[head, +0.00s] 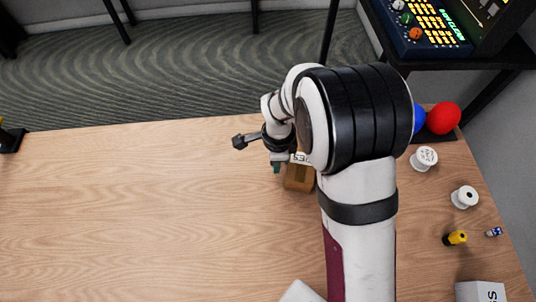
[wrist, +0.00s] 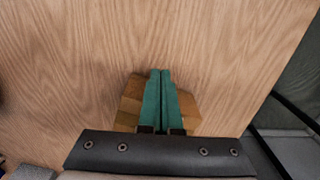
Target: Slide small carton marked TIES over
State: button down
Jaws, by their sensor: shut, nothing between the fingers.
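The small brown carton (head: 298,180) stands on the wooden table just left of my arm in the head view. It has a white label with dark letters, partly hidden by my arm. My gripper (head: 276,168) is at the carton's left side, its teal fingers pointing down. In the wrist view, my gripper (wrist: 160,73) has its two fingers pressed together with nothing between them. The carton (wrist: 130,104) shows on both sides of the fingers, which hide its middle. I cannot tell whether the fingers touch it.
The table (head: 130,220) is clear on the left. To the right are a white spool (head: 424,159), another spool (head: 464,197), a yellow-and-black item (head: 455,238), a small blue-and-white item (head: 494,232) and a red ball (head: 444,118). A white box (head: 480,291) stands at the front right.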

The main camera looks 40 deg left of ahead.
jog(key=shift+w+d, duration=0.5)
jog(key=w+d, duration=1.4)
jog(key=shift+w+d, duration=0.25)
